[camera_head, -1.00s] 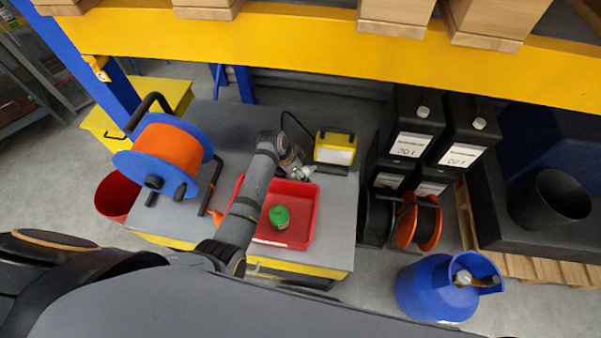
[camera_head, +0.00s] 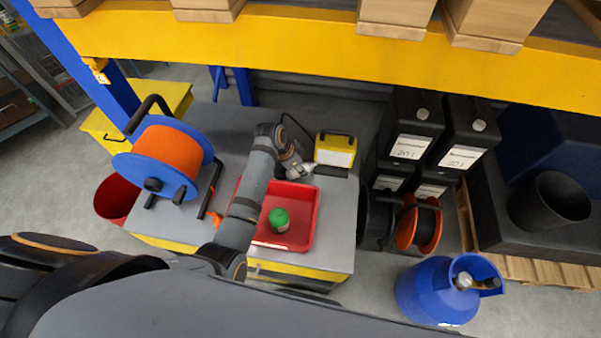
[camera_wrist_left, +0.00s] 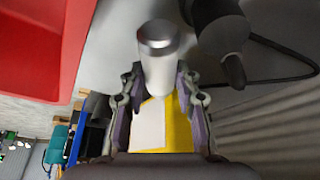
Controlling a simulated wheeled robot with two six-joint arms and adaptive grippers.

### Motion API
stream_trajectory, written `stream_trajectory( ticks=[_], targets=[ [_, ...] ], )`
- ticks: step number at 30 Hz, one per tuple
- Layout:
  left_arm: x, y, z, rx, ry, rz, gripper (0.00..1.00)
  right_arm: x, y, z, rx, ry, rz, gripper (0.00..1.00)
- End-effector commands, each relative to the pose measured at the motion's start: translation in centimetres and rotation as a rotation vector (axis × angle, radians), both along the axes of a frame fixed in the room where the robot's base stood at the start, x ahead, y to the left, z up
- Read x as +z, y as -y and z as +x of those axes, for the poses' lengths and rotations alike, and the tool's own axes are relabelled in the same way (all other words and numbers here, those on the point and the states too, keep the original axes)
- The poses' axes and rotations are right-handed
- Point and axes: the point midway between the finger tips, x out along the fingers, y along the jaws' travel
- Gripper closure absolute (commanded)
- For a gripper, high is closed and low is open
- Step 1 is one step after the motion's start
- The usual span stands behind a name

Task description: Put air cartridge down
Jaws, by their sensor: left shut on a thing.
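The air cartridge, a white cylinder with a silver end (camera_wrist_left: 156,55), stands between the fingers of my left gripper (camera_wrist_left: 155,90) in the left wrist view. In the head view my left gripper (camera_head: 303,172) is over the grey bench top, just behind the red tray's back edge. It is shut on the cartridge, which is hard to make out there. I cannot tell whether the cartridge touches the bench. My right gripper is not in view.
The red tray (camera_head: 304,233) holds a green-topped can (camera_head: 279,219). A yellow lamp (camera_head: 335,149) with a cable stands behind the gripper, and a dark cylinder (camera_head: 331,171) lies beside it. An orange cable reel (camera_head: 168,152) stands at the bench's left. The grey bench top (camera_head: 340,215) is clear at right.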

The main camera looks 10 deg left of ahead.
Motion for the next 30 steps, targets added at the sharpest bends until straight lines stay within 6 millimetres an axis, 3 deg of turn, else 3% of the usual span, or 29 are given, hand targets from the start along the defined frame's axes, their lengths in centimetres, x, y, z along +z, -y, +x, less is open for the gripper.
stream_trajectory(
  ticks=[3, 9, 25, 30],
  targets=[
    [2.9, 0.1, 0.2, -0.001, 0.006, -0.002, 1.0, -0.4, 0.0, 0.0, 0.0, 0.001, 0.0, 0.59],
    [6.0, 0.1, 0.1, -0.001, 0.002, -0.001, 1.0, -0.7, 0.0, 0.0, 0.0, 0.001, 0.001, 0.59],
    [6.7, 0.0, 0.0, -0.001, 0.001, -0.001, 1.0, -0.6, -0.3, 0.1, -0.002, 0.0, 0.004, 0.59],
    [8.3, 0.0, 0.0, -0.001, 0.001, -0.001, 1.0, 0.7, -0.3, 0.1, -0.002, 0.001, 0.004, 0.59]
  ],
)
